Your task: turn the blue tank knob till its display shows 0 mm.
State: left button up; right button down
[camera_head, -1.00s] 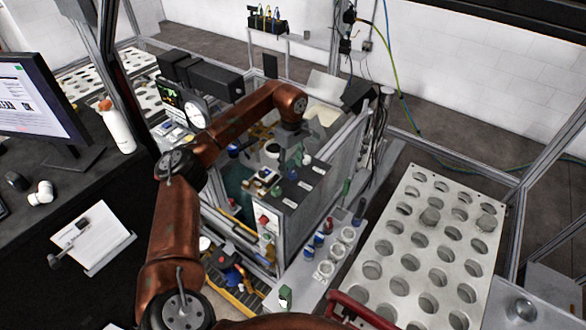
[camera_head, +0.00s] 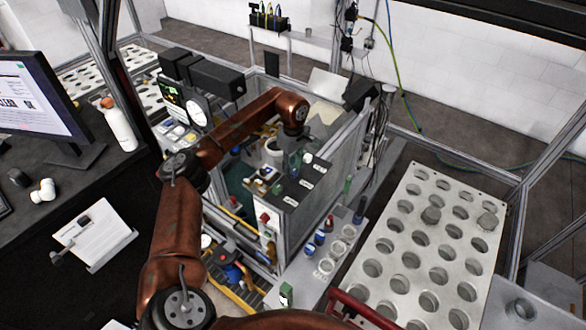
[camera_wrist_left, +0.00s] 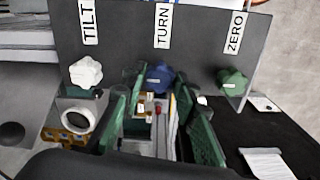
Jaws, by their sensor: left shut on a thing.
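The blue knob (camera_wrist_left: 158,76) is in the middle of the dark panel (camera_wrist_left: 195,50) in the left wrist view, under the label TURN. A white knob (camera_wrist_left: 86,72) is to its left under TILT, and a green knob (camera_wrist_left: 232,80) is to its right under ZERO. My left gripper (camera_wrist_left: 160,88) has its two green fingers on either side of the blue knob and is shut on it. I cannot make out a mm reading. My right gripper is not in view.
A plate with round holes (camera_head: 447,226) lies to the right of the framed station. A desk with a monitor (camera_head: 38,95) and a white bottle (camera_head: 118,125) is on the left. Metal posts and side walls stand close around the panel.

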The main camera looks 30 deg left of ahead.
pick_arm(q)
jog(key=shift+c, duration=1.4)
jog(key=shift+n, duration=0.4)
jog(key=n, duration=0.4)
jog(key=shift+n, duration=0.3)
jog(key=n+p, duration=0.1)
jog(key=n, duration=0.5)
jog(key=n+p, duration=0.1)
jog(key=n, duration=0.5)
jog(key=shift+w+r+n, duration=0.1)
jog(key=shift+n, duration=0.2)
jog(key=n, duration=0.5)
jog(key=shift+a+n, duration=0.1)
jog(key=shift+n, duration=0.3)
jog(key=shift+p, duration=0.3)
